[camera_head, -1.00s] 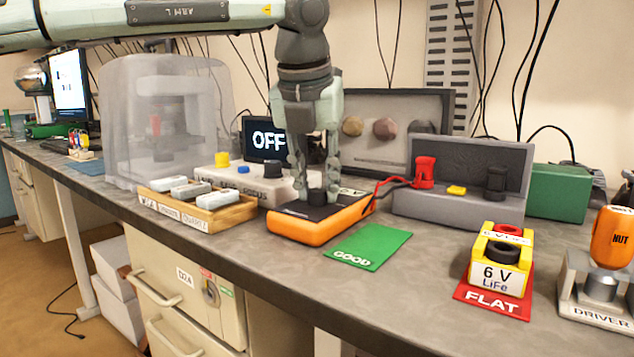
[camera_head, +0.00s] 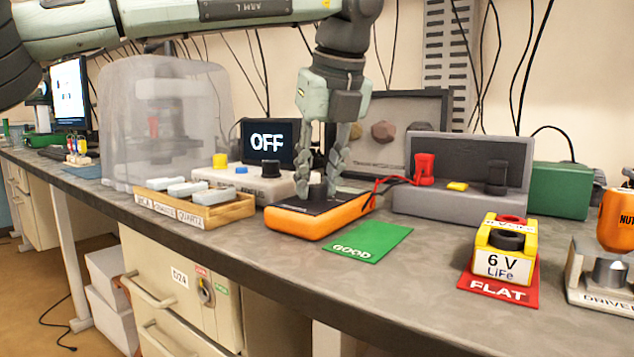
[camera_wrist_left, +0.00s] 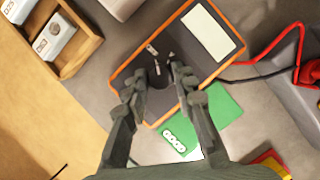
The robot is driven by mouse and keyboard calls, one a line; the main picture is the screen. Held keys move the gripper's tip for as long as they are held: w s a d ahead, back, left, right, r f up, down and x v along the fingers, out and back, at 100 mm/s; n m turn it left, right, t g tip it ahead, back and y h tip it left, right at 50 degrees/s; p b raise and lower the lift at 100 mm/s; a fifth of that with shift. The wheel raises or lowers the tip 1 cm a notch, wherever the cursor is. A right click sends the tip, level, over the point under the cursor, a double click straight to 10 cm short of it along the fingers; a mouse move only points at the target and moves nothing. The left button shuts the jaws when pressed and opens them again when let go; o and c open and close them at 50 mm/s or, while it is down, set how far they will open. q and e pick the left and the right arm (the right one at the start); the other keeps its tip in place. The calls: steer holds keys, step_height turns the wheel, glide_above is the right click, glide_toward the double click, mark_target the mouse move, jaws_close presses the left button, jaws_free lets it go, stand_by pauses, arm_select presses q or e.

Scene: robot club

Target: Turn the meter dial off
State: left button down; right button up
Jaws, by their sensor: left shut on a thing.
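The orange meter (camera_head: 316,217) lies on the bench in the head view, with a black face and a dark round dial (camera_head: 318,189) standing up from it. It also shows in the left wrist view (camera_wrist_left: 227,13), with a pale blank panel on its face. My left gripper (camera_head: 325,185) reaches down over the meter. Its fingers are closed on the dial, one on each side, as the left wrist view of the dial (camera_wrist_left: 159,77) shows. The fingers partly hide the dial and its markings. My right gripper is not in view.
A green GOOD mat (camera_head: 372,241) lies right of the meter. A yellow 6 V battery (camera_head: 502,250) stands on a red FLAT mat (camera_head: 497,288). A wooden tray (camera_head: 205,215) is left. Red and black leads run to a grey stand (camera_head: 455,206). A screen (camera_head: 268,141) behind reads OFF.

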arm_select(q)
steer(key=shift+n, duration=0.8)
steer(key=shift+y, duration=0.3)
steer(key=c, duration=1.2)
jaws_free()
steer(key=v, duration=1.2)
steer(key=shift+w+d+r, duration=0.1)
steer(key=shift+w, duration=0.1)
